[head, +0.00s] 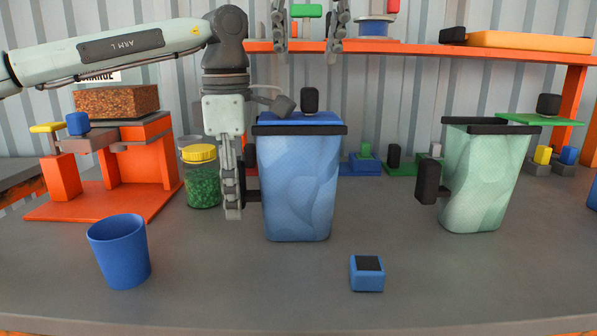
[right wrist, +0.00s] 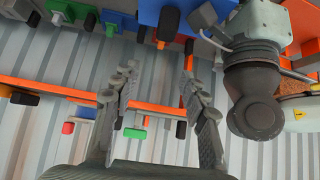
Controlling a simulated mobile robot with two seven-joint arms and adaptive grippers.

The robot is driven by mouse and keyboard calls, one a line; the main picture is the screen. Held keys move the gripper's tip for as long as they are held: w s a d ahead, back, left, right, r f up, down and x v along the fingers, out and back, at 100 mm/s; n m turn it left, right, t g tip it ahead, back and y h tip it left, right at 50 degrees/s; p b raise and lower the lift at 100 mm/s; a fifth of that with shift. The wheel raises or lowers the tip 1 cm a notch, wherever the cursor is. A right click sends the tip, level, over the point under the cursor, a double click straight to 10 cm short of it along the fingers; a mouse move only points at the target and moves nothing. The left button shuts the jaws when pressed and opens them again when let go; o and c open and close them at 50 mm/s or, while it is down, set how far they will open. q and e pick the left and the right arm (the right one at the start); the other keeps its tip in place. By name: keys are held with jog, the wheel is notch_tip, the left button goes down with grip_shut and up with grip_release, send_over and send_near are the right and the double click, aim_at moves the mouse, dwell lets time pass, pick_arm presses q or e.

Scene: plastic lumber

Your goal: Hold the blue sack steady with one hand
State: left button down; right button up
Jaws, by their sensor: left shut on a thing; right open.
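The blue sack (head: 300,190) stands upright on the grey table in the middle of the head view. It has a dark rim, a blue lid with a black knob, and a black handle (head: 253,195) on its left side. My left gripper (head: 235,195) points down at that side and is shut on the handle, which its fingers partly hide. My right gripper (head: 308,40) is high above and behind the sack, open and empty. Its spread fingers also show in the right wrist view (right wrist: 155,90).
A pale green sack (head: 483,185) stands to the right. A blue cup (head: 120,252) and a small blue block (head: 367,274) are in front. A yellow-lidded jar (head: 201,182) stands close behind my left gripper. An orange shelf (head: 420,49) crosses the back.

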pick_arm(q)
jog(key=shift+s+a+f, duration=0.1)
jog(key=shift+f, duration=0.25)
pick_arm(e)
jog(key=shift+r, duration=0.45)
pick_arm(q)
jog(key=c, duration=1.1)
grip_release()
jog(key=shift+r, duration=0.1)
